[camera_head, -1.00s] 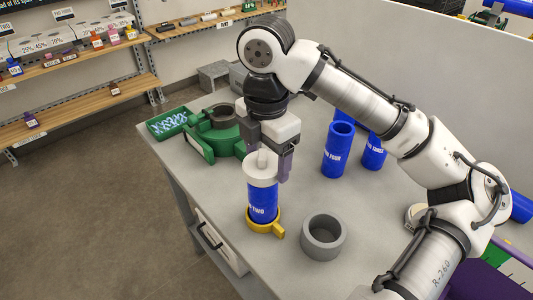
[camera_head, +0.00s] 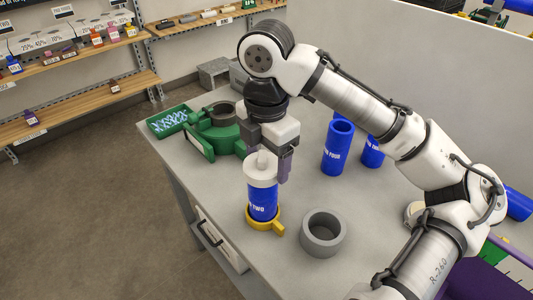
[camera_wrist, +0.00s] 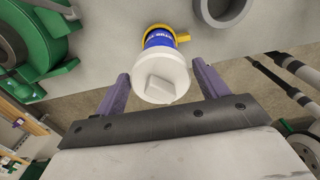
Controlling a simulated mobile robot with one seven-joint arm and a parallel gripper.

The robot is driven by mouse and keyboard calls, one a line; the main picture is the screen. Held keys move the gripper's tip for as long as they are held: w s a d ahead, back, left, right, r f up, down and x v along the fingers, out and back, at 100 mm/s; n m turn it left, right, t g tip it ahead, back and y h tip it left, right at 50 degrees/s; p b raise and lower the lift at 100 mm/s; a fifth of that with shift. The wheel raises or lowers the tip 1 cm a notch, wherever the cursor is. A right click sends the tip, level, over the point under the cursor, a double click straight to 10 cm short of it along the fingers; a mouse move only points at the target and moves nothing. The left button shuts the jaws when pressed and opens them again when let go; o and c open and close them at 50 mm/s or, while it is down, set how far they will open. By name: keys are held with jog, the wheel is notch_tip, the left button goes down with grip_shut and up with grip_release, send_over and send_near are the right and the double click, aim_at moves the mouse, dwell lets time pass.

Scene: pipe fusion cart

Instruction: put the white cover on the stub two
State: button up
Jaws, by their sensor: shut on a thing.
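The white cover (camera_head: 261,172) has a small block-shaped knob on top and sits at the top end of the blue stub two (camera_head: 262,204). The stub stands upright in a yellow ring holder (camera_head: 277,227) with a side handle. In the wrist view the white cover (camera_wrist: 155,82) lies between the two purple fingers of my gripper (camera_wrist: 162,86), with the stub's blue side (camera_wrist: 160,38) beyond it. My gripper is shut on the cover. In the head view one finger shows to the right of the cover. Whether the cover is fully seated cannot be told.
A grey open cup (camera_head: 323,236) stands to the right on the grey table (camera_head: 290,270). Blue stub four (camera_head: 337,150) and another blue stub (camera_head: 372,152) stand behind. A green clamp (camera_head: 222,135) and a green tray (camera_head: 168,122) lie at the back left.

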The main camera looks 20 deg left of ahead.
jog(key=shift+a+f, duration=0.1)
jog(key=shift+f, duration=0.5)
